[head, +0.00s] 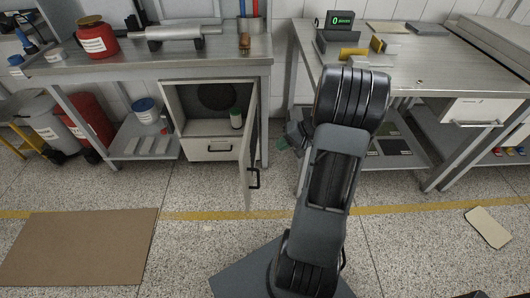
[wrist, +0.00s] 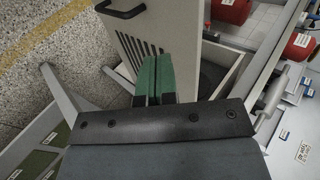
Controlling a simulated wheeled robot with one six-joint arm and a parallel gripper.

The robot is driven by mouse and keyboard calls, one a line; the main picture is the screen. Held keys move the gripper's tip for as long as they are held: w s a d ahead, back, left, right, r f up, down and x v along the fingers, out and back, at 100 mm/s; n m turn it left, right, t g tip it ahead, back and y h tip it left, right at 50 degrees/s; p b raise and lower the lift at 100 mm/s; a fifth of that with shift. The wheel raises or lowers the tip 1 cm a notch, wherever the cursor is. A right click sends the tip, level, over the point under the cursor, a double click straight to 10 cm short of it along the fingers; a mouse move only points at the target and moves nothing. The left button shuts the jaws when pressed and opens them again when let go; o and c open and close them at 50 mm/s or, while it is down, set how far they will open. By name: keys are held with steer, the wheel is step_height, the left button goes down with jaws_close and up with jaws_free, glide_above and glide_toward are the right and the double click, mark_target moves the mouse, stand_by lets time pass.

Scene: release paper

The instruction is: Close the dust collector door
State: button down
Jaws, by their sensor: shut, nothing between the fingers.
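The dust collector door (head: 249,145) is a light grey panel standing open. It is hinged at the right side of the cabinet (head: 200,128) under the left bench and sticks out toward me. Its dark handle (head: 254,179) is near the low outer edge. In the wrist view the door (wrist: 184,20) shows a row of dark slots, with the handle (wrist: 120,10) at top left. My gripper (wrist: 153,60) has green fingers pressed together with nothing between them. They overlap the door's slotted face in that view; I cannot tell whether they touch it. In the head view its green tips (head: 282,144) are right of the door.
A cardboard sheet (head: 75,245) lies on the floor at left. The floor in front of the door is clear.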

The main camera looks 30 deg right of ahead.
mark_target(245, 158)
steer(key=x, duration=0.3)
steer(key=r+b+x, duration=0.1)
steer(key=x, duration=0.3)
steer(key=a+x, duration=0.1)
steer(key=x, duration=0.3)
steer(key=shift+w, duration=0.45)
steer(key=shift+w+a, duration=0.35)
steer(key=shift+a, duration=0.15)
